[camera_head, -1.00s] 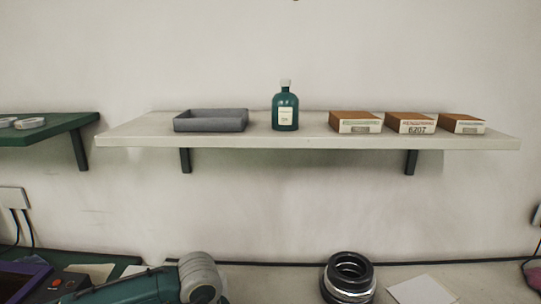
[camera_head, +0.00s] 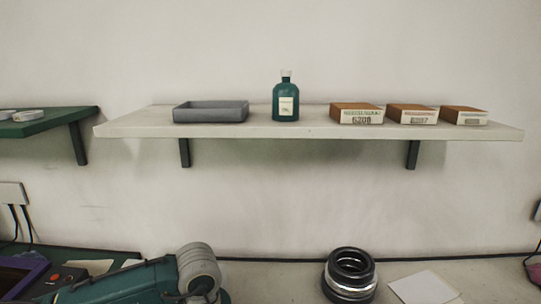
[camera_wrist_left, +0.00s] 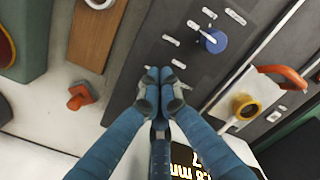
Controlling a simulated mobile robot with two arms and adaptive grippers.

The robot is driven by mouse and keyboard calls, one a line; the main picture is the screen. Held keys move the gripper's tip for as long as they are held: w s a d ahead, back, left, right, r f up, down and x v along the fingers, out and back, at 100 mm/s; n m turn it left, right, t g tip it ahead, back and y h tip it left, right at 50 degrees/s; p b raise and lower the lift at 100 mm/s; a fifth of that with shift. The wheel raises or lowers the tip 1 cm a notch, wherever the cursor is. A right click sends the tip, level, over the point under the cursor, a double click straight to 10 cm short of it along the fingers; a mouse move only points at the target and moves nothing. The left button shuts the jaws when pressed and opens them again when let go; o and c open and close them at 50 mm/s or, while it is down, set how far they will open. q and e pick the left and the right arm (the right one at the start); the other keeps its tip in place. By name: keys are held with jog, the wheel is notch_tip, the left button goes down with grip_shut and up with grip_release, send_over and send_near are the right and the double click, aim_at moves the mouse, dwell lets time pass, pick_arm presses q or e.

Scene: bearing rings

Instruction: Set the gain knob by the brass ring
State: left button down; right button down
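In the left wrist view a blue knob (camera_wrist_left: 213,40) with a white pointer stands on a dark panel (camera_wrist_left: 160,50), with white label marks around it. A yellow, brass-coloured ring (camera_wrist_left: 243,106) sits to the lower right, by a pale bar with an orange handle (camera_wrist_left: 284,76). My left gripper (camera_wrist_left: 165,75) has its fingertips together over the panel, to the lower left of the knob and apart from it in the picture. Nothing shows between the fingertips. The left arm (camera_head: 180,277) shows at the bottom left of the head view. My right gripper is not in view.
A lit display (camera_wrist_left: 188,162) reading mm is partly hidden by the gripper. A red-orange block (camera_wrist_left: 81,96) lies on the pale surface. In the head view, a shelf (camera_head: 250,131) holds a grey tray (camera_head: 210,112), a green bottle (camera_head: 286,103) and boxes (camera_head: 357,113). Dark rings (camera_head: 350,275) stand below.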

pick_arm(q)
jog(key=shift+a+f, duration=0.35)
jog(key=shift+f, duration=0.1)
jog(key=shift+s+d+b, duration=0.15)
jog(key=shift+d+b, duration=0.15)
jog(key=shift+b, duration=0.1)
jog(key=r, duration=0.2)
jog(key=r+p, duration=0.1)
jog(key=r, duration=0.1)
jog(key=r+p, duration=0.1)
jog(key=shift+w+d+r, duration=0.15)
jog(key=shift+w+r, duration=0.15)
jog(key=shift+r, duration=0.3)
